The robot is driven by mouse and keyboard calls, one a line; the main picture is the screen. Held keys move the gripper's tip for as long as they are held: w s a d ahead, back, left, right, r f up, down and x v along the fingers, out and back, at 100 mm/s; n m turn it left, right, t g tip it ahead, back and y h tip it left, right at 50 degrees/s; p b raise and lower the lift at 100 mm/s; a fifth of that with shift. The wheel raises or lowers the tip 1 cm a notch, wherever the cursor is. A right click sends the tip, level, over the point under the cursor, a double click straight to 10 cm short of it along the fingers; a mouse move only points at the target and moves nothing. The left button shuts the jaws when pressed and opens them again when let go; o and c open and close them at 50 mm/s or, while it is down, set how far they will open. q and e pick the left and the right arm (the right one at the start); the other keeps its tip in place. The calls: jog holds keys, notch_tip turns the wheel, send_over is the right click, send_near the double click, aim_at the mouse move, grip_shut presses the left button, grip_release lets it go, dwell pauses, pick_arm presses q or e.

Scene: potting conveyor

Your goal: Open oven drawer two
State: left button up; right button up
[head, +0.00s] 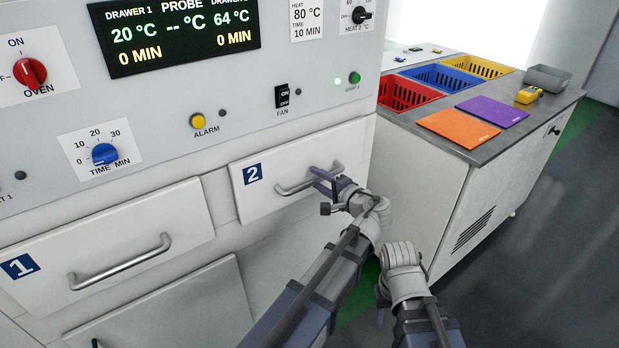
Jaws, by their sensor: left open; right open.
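Oven drawer two (305,155) is the white front with the blue "2" label, right of drawer 1, and it looks shut. Its metal bar handle (294,189) runs across the front. My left gripper (322,188) is open at the right part of this handle, with its fingers close to the bar. I cannot tell whether they touch it. My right gripper (380,316) hangs lower right, in front of the cabinet side, away from the drawer. Its fingers are mostly hidden behind its wrist, and it holds nothing that I can see.
Drawer 1 (110,240) with its own handle (120,264) is at left. The control panel (240,80) with knobs and display is above. A side bench (480,150) at right carries red, blue and yellow baskets and orange and purple mats. The floor at right is clear.

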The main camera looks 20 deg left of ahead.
pick_arm(q)
jog(key=shift+d, duration=0.1)
jog(key=shift+c, duration=0.3)
grip_shut()
dwell(1.0)
